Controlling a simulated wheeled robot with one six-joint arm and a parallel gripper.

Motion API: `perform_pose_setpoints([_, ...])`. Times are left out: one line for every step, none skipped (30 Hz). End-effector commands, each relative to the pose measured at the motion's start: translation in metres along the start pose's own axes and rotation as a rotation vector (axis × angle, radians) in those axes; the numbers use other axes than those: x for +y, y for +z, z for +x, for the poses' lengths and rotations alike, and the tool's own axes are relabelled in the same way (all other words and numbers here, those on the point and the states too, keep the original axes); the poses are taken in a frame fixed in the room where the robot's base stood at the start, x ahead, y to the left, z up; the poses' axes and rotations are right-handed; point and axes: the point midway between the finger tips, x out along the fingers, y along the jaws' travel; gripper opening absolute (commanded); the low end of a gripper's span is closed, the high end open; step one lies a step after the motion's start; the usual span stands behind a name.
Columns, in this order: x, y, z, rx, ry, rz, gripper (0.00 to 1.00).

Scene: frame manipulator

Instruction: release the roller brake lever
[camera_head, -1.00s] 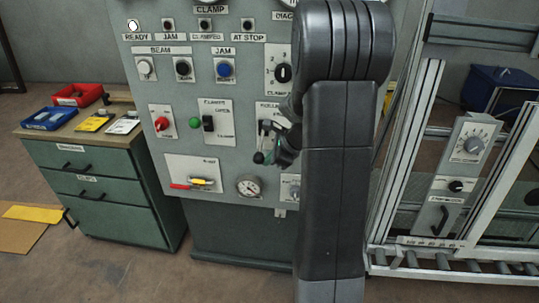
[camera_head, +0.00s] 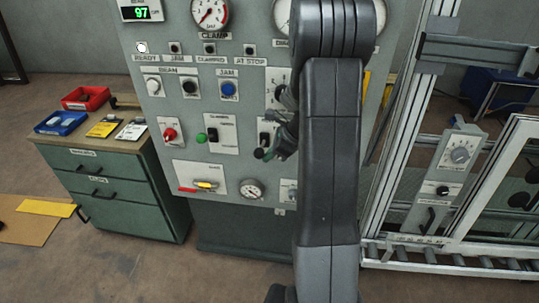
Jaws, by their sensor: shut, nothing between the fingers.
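A lever with a dark round knob (camera_head: 260,153) sits on a white plate on the grey control panel, just left of my arm. The plate's label is partly hidden and too small to read, so I cannot tell for sure that it is the roller brake lever. My gripper (camera_head: 282,146) is close to the right of this lever, shut and empty, and partly hidden by my arm. I cannot tell whether it touches the lever. A black handle (camera_head: 427,218) also shows on a grey box on the frame at the right; its label is unreadable.
The panel holds a red knob (camera_head: 170,134), a green button (camera_head: 201,137), a yellow-handled valve (camera_head: 206,184) and gauges. A green drawer cabinet (camera_head: 110,190) with trays stands at the left. An aluminium frame (camera_head: 401,130) with rollers stands at the right. My arm covers the panel's right part.

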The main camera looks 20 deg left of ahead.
Motion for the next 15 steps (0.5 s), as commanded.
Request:
perform_pose_setpoints([-0.0016,0.0055,-0.0068,-0.001,-0.002,-0.001,0.00])
perform_pose_setpoints([-0.0020,0.0067,-0.0086,-0.001,-0.002,-0.001,0.00])
perform_pose_setpoints([-0.0019,0.0064,-0.0083,-0.001,-0.001,-0.001,0.00])
perform_pose_setpoints([-0.0016,0.0049,-0.0061,-0.001,-0.001,-0.001,0.00])
perform_pose_setpoints([-0.0016,0.0046,-0.0057,-0.001,-0.001,-0.001,0.00])
perform_pose_setpoints([-0.0016,0.0045,-0.0057,-0.001,-0.001,-0.001,0.00])
perform_pose_setpoints([-0.0016,0.0045,-0.0057,-0.001,-0.001,-0.001,0.00])
perform_pose_setpoints([-0.0016,0.0044,-0.0057,-0.001,-0.001,-0.001,0.00])
perform_pose_setpoints([-0.0015,0.0045,-0.0058,0.000,-0.001,-0.001,0.00])
perform_pose_setpoints([-0.0015,0.0046,-0.0061,0.000,-0.001,-0.001,0.00])
perform_pose_setpoints([-0.0016,0.0049,-0.0066,0.000,-0.001,-0.001,0.00])
perform_pose_setpoints([-0.0017,0.0055,-0.0076,0.000,-0.001,-0.001,0.00])
perform_pose_setpoints([-0.0017,0.0061,-0.0085,0.000,-0.001,-0.001,0.00])
perform_pose_setpoints([-0.0018,0.0068,-0.0095,0.000,-0.001,-0.001,0.00])
perform_pose_setpoints([-0.0020,0.0079,-0.0112,0.000,-0.001,-0.001,0.00])
